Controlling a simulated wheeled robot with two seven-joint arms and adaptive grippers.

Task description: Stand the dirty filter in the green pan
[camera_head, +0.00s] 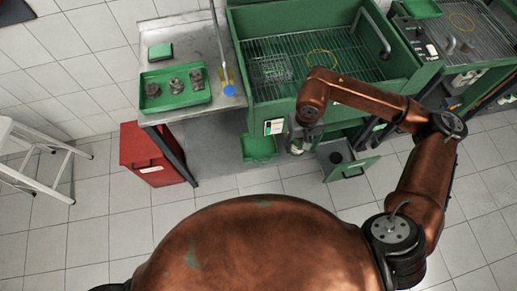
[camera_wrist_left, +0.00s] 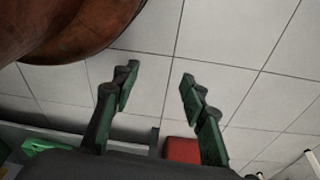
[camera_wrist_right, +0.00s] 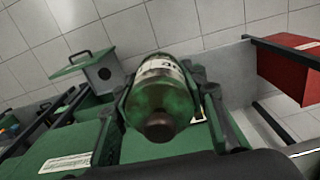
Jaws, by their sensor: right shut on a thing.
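My right gripper (camera_head: 302,134) hangs in front of the green sink's front panel in the head view. In the right wrist view it is shut around a greenish canister (camera_wrist_right: 160,95) with a pale label and a dark knob, which looks like the dirty filter. In the head view the canister (camera_head: 296,147) is small and partly hidden under the gripper. A shallow green pan (camera_head: 259,147) sits low beneath the sink, left of the right gripper and apart from it. My left gripper (camera_wrist_left: 160,82) is open and empty above the tiled floor.
A steel table (camera_head: 190,45) bears a green tray (camera_head: 150,103) with metal parts. A red bin (camera_head: 150,155) and a white step ladder (camera_head: 45,170) stand left. The floor in front is clear.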

